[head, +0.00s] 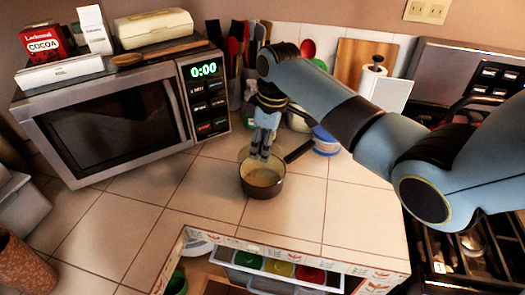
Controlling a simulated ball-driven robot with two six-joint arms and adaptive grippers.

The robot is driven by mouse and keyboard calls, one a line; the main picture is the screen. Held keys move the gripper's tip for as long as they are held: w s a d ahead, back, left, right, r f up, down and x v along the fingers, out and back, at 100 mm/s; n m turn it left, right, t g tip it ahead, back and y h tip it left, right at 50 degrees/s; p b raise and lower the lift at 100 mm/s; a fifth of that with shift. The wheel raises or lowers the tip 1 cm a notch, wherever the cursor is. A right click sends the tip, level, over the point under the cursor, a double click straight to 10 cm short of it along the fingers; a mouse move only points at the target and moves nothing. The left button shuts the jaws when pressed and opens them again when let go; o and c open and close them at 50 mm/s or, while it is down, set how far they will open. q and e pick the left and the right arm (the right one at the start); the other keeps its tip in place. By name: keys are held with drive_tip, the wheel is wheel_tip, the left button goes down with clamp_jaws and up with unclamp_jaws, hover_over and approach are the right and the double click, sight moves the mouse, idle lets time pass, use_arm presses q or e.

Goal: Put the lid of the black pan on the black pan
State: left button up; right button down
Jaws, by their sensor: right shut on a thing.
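The black pan (263,188) is a small dark saucepan upright on the tiled counter, with its handle pointing up and to the right. Its inside looks tan. My right gripper (259,158) points down over the pan, with its fingertips close to the far part of the pan's opening. It is shut on the lid of the black pan (246,154), which shows only as a faint, see-through rim around the fingers, above and behind the pan. I cannot tell whether the lid touches the pan. My left gripper is not in view.
A microwave (115,120) stands at the left, with boxes and a wooden spoon on top. Utensils, a blue-rimmed container (326,140) and a cutting board (360,65) are behind the pan. An open drawer with coloured bowls (280,268) is below. The stove is at the right.

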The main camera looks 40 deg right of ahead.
wheel_tip(320, 180, down, 2)
drive_tip(key=shift+f, duration=0.2)
drive_tip(key=shift+f, duration=0.1)
drive_tip(key=shift+f, duration=0.5)
drive_tip(key=c, duration=0.9)
unclamp_jaws()
drive_tip(key=shift+c, duration=0.2)
drive_tip(key=shift+r, duration=0.15)
drive_tip(key=r, duration=0.4)
drive_tip(key=s+r+b, duration=0.1)
drive_tip(key=r, duration=0.3)
drive_tip(key=d+r, duration=0.1)
drive_tip(key=r, duration=0.4)
drive_tip(key=shift+s+d+b, duration=0.1)
drive_tip(key=shift+s+b, duration=0.1)
drive_tip(key=shift+b, duration=0.1)
drive_tip(key=shift+f, duration=0.15)
